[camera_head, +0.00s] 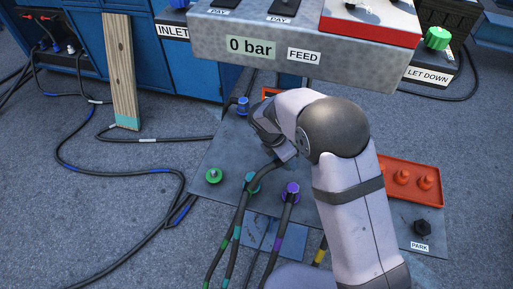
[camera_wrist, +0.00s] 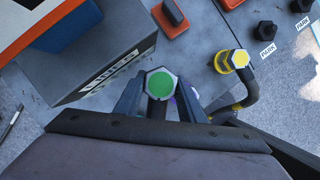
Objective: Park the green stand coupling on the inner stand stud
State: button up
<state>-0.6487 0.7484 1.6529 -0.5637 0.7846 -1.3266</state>
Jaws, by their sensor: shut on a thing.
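The green coupling (camera_wrist: 160,84), a hexagonal metal piece with a green face, is between the fingers of my gripper (camera_wrist: 161,96) in the wrist view. My gripper is shut on it. In the head view my own wrist and forearm hide the fingertips and the held coupling. Black hexagonal park studs show at the upper right of the wrist view, one nearer (camera_wrist: 265,31) and one farther (camera_wrist: 300,5), both apart from the gripper. In the head view one black stud (camera_head: 422,228) shows beside a PARK label. I cannot tell which stud is the inner one.
A yellow coupling (camera_wrist: 233,61) with a hose stands right of the gripper. A grey box (camera_head: 290,48) stands behind the plate. Teal (camera_head: 252,183) and purple (camera_head: 290,188) couplings with hoses and a green fitting (camera_head: 213,175) are on the left; an orange tray (camera_head: 413,205) is right.

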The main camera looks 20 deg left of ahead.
jog(key=s+d+m+g+p, duration=0.1)
jog(key=s+d+m, duration=0.1)
jog(key=d, duration=0.8)
jog(key=s+d+r+m+g+p, duration=0.1)
jog(key=d+m, duration=0.3)
jog(key=d, duration=0.7)
jog(key=s+d+m+g+h+p, duration=0.1)
jog(key=s+d+m, duration=0.2)
jog(key=d, duration=0.8)
jog(key=shift+d+r+p, duration=0.2)
jog(key=shift+r+p, duration=0.1)
jog(key=shift+r, duration=0.05)
jog(key=shift+f, duration=0.1)
notch_tip(320, 180, down, 7)
jog(key=b, duration=0.7)
jog(key=shift+f+b, duration=0.65)
jog(key=shift+f, duration=0.1)
jog(key=shift+f, duration=0.5)
jog(key=o, duration=1.2)
jog(key=shift+o, duration=0.2)
